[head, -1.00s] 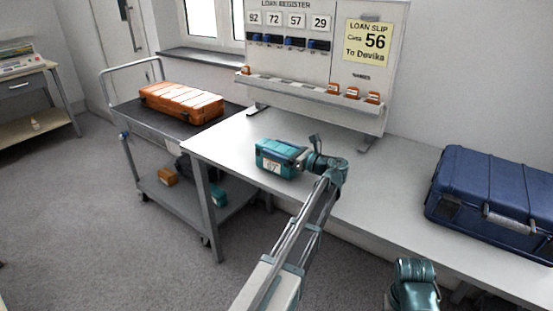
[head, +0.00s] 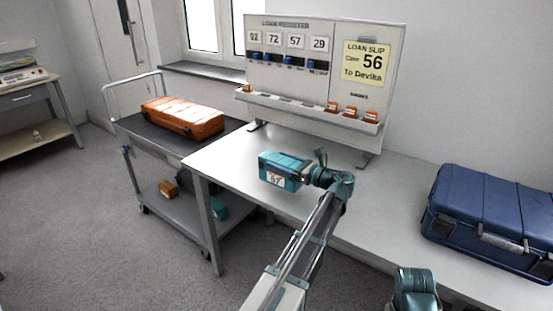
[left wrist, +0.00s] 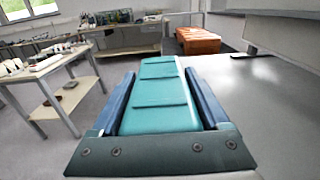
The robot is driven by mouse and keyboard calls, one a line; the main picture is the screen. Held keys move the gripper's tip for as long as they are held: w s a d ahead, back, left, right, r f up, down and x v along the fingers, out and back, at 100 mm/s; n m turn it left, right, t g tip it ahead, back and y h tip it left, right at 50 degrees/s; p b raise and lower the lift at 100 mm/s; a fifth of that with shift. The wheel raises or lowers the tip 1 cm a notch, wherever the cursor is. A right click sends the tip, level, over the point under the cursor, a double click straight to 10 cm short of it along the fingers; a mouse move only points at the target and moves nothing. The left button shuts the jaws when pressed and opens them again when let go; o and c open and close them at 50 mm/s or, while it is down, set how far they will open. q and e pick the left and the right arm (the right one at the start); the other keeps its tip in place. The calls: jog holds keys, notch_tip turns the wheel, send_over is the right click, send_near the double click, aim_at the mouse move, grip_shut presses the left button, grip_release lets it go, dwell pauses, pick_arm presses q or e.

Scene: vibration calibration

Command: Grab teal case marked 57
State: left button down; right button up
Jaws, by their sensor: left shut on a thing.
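The teal case (head: 284,171) is at the left part of the long table, with a white label on its front that seems to read 57, though the digits are small. My left gripper (head: 307,173) reaches it from the right and is shut on it. In the left wrist view the ribbed teal case (left wrist: 160,95) lies between the two blue fingers of my left gripper (left wrist: 163,82). I cannot tell whether the case touches the table top or is slightly above it. A teal part of my other arm shows at the bottom right, but its fingers do not.
A register board (head: 290,90) with numbers and a slip reading 56 stands at the table's back. A large blue case (head: 490,215) lies at the right. A trolley (head: 165,137) at the left carries an orange case (head: 183,117). The table (head: 235,155) is clear around the teal case.

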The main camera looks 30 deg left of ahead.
pick_arm(q)
jog(key=s+d+r+p, duration=0.1)
jog(key=s+d, duration=0.5)
jog(key=d, duration=0.5)
jog(key=shift+s+d+r, duration=0.15)
jog(key=shift+s+d, duration=0.1)
jog(key=shift+s, duration=0.15)
